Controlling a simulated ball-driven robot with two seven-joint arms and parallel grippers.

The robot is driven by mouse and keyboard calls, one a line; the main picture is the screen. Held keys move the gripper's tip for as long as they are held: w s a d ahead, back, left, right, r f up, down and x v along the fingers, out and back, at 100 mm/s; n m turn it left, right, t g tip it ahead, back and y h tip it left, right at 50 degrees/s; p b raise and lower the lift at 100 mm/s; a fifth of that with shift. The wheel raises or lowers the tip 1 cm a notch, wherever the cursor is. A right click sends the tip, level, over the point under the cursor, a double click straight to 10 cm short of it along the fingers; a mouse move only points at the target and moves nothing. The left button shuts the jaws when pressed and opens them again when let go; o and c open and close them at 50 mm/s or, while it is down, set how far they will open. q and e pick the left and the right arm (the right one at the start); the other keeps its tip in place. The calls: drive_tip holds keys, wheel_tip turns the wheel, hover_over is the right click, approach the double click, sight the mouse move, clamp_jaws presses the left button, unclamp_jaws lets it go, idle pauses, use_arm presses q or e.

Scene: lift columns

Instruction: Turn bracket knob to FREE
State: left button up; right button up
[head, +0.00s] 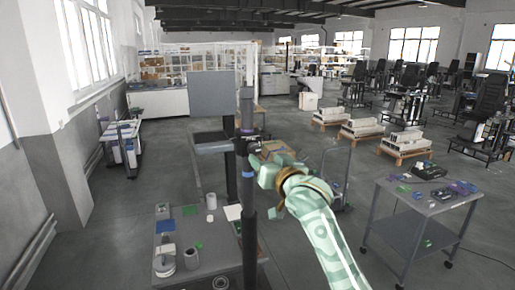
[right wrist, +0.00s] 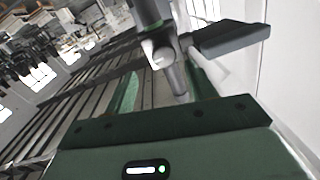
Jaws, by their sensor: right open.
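A dark upright lift column (head: 247,200) stands in the middle of the head view. My right gripper (head: 266,165) is just right of the column at bracket height. In the right wrist view its two green fingers (right wrist: 160,92) are apart. A light grey bracket knob (right wrist: 176,75) shows between and beyond them, below the column (right wrist: 147,12). I cannot tell whether the fingers touch it, and no FREE marking is readable. My left gripper is not in view.
A low grey bench (head: 205,262) with small parts stands around the column's foot. A grey cart (head: 415,205) with small items stands at the right. Pallets with boxes (head: 405,145) lie farther back. The floor between is mostly clear.

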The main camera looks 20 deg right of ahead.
sight(255, 150)
drive_tip(key=w, duration=0.2)
drive_tip(key=w+a+p, duration=0.1)
drive_tip(key=w, duration=0.2)
drive_tip(key=shift+w+a+r, duration=0.2)
drive_tip(key=shift+w+d+f, duration=0.15)
drive_tip(key=shift+w, duration=0.45)
drive_tip(key=shift+s, duration=0.1)
drive_tip(key=c, duration=1)
